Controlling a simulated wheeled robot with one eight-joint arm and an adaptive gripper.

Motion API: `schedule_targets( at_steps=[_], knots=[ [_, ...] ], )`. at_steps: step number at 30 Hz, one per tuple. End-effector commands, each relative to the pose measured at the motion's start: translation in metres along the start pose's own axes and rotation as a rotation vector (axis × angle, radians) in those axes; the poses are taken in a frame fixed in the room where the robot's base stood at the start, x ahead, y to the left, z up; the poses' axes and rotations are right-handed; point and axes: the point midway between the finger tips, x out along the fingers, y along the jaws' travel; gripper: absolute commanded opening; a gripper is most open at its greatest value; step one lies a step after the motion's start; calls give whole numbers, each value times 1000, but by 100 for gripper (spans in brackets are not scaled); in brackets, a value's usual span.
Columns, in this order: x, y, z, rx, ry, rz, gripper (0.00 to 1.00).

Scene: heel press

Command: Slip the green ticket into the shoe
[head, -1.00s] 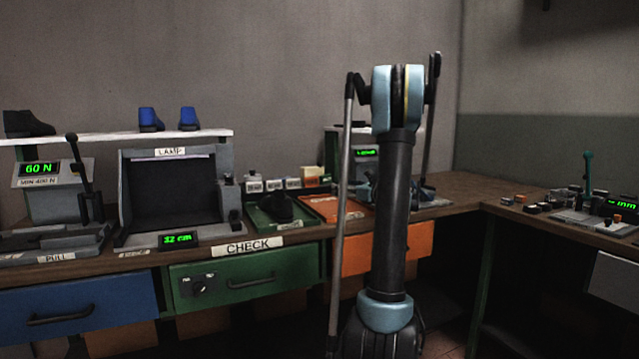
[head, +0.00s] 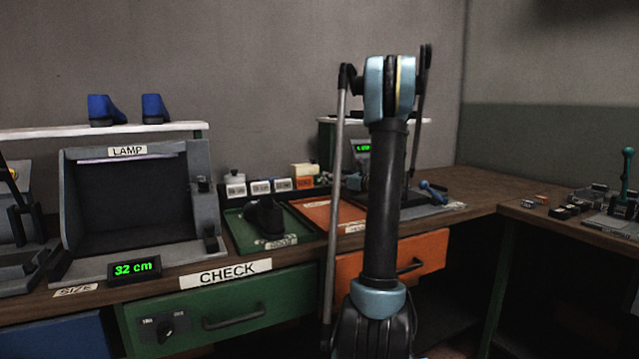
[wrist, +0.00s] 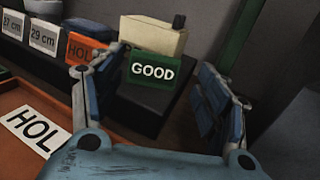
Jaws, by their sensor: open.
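The green ticket (wrist: 152,71), marked GOOD, stands upright at the end of a dark rack in the wrist view. My gripper (wrist: 165,75) is open, with one finger to each side of the ticket in the picture. The left finger's tip is close to the ticket's left edge; contact cannot be told. Nothing is held. In the head view a dark shoe (head: 265,217) sits on the green tray (head: 240,233). I cannot make out the ticket clearly in the head view.
An orange HOLD ticket (wrist: 86,51) and white size tickets (wrist: 42,38) stand left of the green one. A cream block (wrist: 152,38) is behind it. An orange tray (wrist: 20,97) lies nearby. The lamp box (head: 130,200) stands left of the green tray.

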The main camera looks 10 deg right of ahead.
Motion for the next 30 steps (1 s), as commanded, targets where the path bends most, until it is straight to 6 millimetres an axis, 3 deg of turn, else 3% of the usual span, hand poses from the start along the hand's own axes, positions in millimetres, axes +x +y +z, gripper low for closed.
schedule_targets(
  at_steps=[11, 20, 28, 30],
  knots=[
    [30, 3, 0, 0, 0, 3, 68],
    [68, 5, -1, 0, 0, 2, 68],
    [72, 4, -1, 0, 0, 0, 68],
    [71, 3, -1, 0, 0, 0, 55]
  ],
)
